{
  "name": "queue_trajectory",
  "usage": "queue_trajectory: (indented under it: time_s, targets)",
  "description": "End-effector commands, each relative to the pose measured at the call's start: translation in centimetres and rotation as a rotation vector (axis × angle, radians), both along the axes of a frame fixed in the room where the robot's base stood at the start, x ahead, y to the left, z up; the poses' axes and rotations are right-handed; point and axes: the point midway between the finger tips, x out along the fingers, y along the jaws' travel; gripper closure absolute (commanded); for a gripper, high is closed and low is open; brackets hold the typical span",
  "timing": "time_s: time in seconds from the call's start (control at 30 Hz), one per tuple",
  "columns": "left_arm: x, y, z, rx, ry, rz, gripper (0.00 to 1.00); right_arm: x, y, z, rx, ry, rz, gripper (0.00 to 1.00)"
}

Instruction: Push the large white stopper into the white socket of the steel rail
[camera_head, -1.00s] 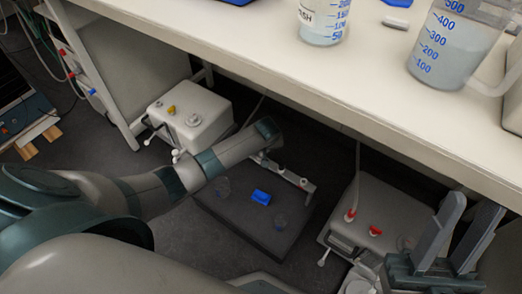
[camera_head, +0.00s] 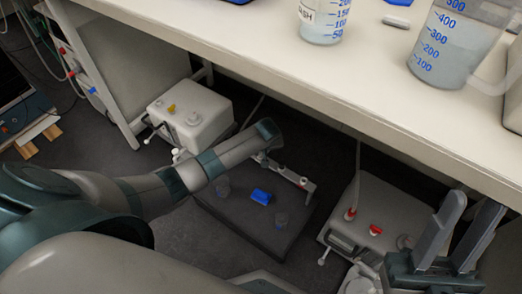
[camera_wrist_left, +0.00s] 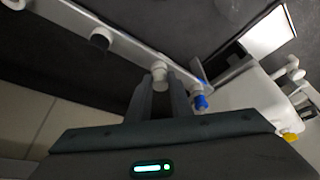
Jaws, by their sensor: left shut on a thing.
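The steel rail (camera_head: 292,176) lies beyond the end of my left arm in the head view. It runs diagonally across the left wrist view (camera_wrist_left: 130,47). My left gripper (camera_wrist_left: 160,88) is shut on the large white stopper (camera_wrist_left: 160,71), which is at the rail in the wrist view. I cannot tell how deep the stopper sits, and the white socket is not clearly visible under it. In the head view the arm hides this gripper's fingers. My right gripper (camera_head: 455,225) is open and empty at the lower right.
A dark knob (camera_wrist_left: 101,38) and a blue-capped part (camera_wrist_left: 201,102) are along the rail. White units stand left (camera_head: 190,115) and right (camera_head: 385,205).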

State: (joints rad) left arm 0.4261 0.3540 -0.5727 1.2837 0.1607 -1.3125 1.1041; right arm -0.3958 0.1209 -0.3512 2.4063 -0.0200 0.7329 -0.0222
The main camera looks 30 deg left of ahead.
Motion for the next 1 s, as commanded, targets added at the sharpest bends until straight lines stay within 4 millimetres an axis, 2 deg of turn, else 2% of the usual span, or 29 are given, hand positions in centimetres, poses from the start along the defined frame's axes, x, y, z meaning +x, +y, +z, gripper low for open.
queue_trajectory:
  time_s: [0.17, 0.2, 0.3, 0.73, 0.87, 1.0]
  targets:
    - [0.0, 0.0, -0.1, 0.000, 0.000, 0.000, 1.00, 0.0, 0.0, 0.1, 0.001, -0.002, 0.000, 0.69]
    - [0.0, 0.0, -0.1, 0.000, 0.000, 0.000, 0.79, 0.0, 0.0, 0.1, 0.001, -0.002, 0.000, 0.69]
    - [0.0, 0.0, -0.1, 0.000, 0.000, 0.000, 0.59, 0.0, 0.0, 0.0, 0.000, -0.001, 0.000, 0.69]
    - [0.0, 0.0, -0.1, -0.001, 0.001, 0.000, 0.59, 0.1, 0.2, -0.4, -0.004, 0.018, 0.002, 0.69]
    - [0.0, 0.0, -0.1, -0.001, 0.001, 0.000, 0.59, 0.4, 0.6, -1.2, -0.013, 0.061, 0.009, 0.69]
    - [0.0, 0.0, -0.1, -0.001, 0.001, 0.000, 0.59, 0.8, 1.3, -2.9, -0.032, 0.142, 0.020, 0.69]
